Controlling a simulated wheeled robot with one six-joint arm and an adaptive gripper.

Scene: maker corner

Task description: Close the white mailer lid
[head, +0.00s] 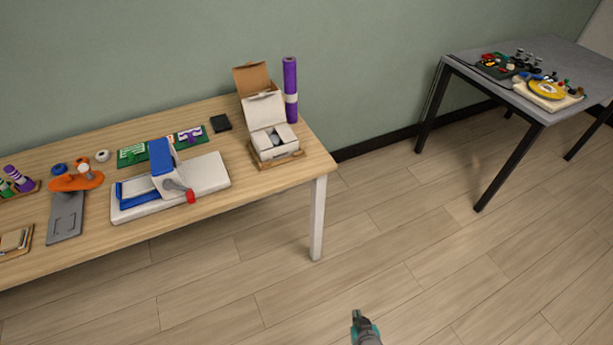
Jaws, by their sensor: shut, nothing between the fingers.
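The white mailer (279,153) stands at the right end of the wooden table, on a brown wooden base. Its white lid (264,108) is raised and leans back, so the box is open. Pale items and a dark one show inside; I cannot tell what they are. Behind the white lid a brown cardboard flap (252,78) stands up; I cannot tell what it belongs to. My gripper (357,316) is at the bottom of the head view, over the floor, well apart from the table and the mailer. It is shut and empty.
A purple roll (290,90) stands upright just right of the lid. A black square (221,123) and a blue-and-white press (164,172) with a red knob lie to the left. A grey table (570,62) with parts stands at right. Floor between the tables is clear.

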